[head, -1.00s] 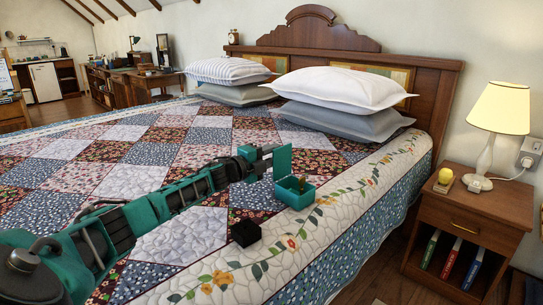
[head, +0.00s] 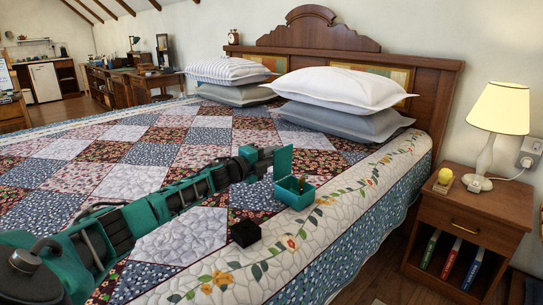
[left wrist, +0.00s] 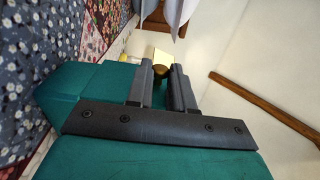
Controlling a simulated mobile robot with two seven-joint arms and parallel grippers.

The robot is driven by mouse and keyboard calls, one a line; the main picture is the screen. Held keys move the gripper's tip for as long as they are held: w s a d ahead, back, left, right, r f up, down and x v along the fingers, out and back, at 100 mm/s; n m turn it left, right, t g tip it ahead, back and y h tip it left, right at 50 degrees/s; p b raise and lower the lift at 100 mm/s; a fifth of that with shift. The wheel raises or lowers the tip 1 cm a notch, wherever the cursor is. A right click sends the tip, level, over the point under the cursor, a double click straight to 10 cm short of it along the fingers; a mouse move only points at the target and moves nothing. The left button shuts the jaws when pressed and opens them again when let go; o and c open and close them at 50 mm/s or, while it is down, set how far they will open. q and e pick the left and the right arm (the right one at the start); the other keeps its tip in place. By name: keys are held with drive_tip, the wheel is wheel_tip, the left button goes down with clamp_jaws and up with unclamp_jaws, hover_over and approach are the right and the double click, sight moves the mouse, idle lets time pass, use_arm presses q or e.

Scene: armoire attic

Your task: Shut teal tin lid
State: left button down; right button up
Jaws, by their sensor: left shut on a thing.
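The teal tin (head: 294,193) sits on the quilt near the bed's right edge. Its lid (head: 284,162) stands raised, roughly upright, at the back left of the tin. The tin's inside partly shows, with a small yellowish thing (head: 301,184) in it. My left gripper (head: 268,151) is at the upper left of the lid and is shut on it. In the left wrist view the fingers (left wrist: 162,72) are close together, with a little teal between them; the tin's body does not show clearly there. My right gripper is not in view.
A small black block (head: 245,233) lies on the quilt (head: 190,236) in front of the tin. Pillows (head: 340,90) lie behind, against the headboard. A nightstand (head: 480,205) with a lamp (head: 497,115) stands at the right.

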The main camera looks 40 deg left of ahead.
sight(283, 161)
use_arm(q)
drive_tip(key=d+m, duration=0.2)
drive_tip(key=m, duration=0.1)
drive_tip(key=shift+s+d+r, duration=0.1)
drive_tip(key=shift+d, duration=0.05)
drive_tip(key=shift+s+d+f+m, duration=0.1)
drive_tip(key=shift+d+m, duration=0.4)
drive_tip(key=shift+m, duration=0.35)
drive_tip(key=shift+d+f+m, duration=0.1)
drive_tip(key=shift+d+m, duration=0.4)
drive_tip(key=shift+m, duration=0.35)
drive_tip(key=c, duration=1)
unclamp_jaws()
drive_tip(key=shift+s, duration=0.1)
drive_tip(key=s+a+p, duration=0.1)
drive_tip(key=s, duration=1.1)
drive_tip(key=shift+s+a, duration=0.15)
drive_tip(key=shift+s, duration=0.2)
